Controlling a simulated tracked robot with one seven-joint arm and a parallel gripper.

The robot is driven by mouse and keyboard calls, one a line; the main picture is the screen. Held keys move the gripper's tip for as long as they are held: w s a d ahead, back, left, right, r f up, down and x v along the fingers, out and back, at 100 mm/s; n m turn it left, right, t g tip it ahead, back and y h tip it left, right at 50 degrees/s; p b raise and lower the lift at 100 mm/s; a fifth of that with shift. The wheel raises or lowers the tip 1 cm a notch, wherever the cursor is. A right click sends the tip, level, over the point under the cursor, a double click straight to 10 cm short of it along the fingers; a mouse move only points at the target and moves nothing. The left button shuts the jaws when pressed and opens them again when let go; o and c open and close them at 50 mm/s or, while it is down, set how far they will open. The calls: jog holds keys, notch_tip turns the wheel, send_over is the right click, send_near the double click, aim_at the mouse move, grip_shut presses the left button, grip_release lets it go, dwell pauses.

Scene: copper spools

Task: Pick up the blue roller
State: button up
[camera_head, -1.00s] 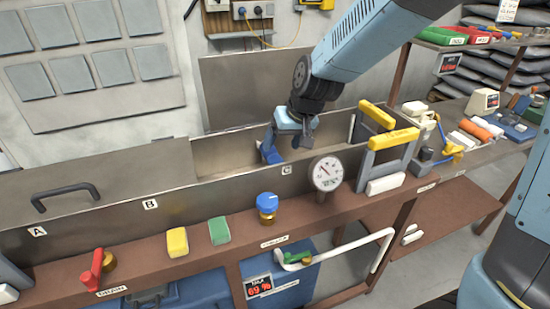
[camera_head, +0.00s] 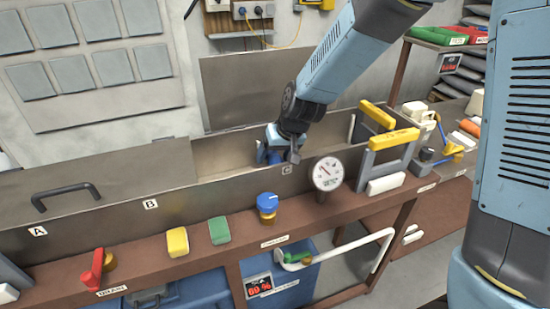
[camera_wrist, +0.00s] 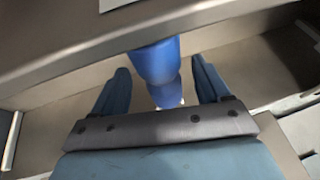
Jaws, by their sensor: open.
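The blue roller (camera_wrist: 154,60) shows in the wrist view as a bright blue rounded shape below a grey metal edge. Its upper part is cut off at that edge. My gripper (camera_head: 282,156) is open and low inside the trough at label C. In the wrist view its two blue-grey fingers stand apart on either side of the roller's lower end. In the head view the gripper largely hides the roller.
The metal trough (camera_head: 225,148) has walls close around my gripper. A round gauge (camera_head: 328,174) and a blue-topped brass valve (camera_head: 267,206) stand on the front ledge. Yellow-handled grey frames (camera_head: 388,150) rise to the right. A grey lid with a handle covers the left sections.

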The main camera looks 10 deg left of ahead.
jog(key=shift+c, duration=0.4)
jog(key=c, duration=1.2)
jog(key=shift+r, duration=0.1)
notch_tip(320, 180, up, 18)
dwell(0.4)
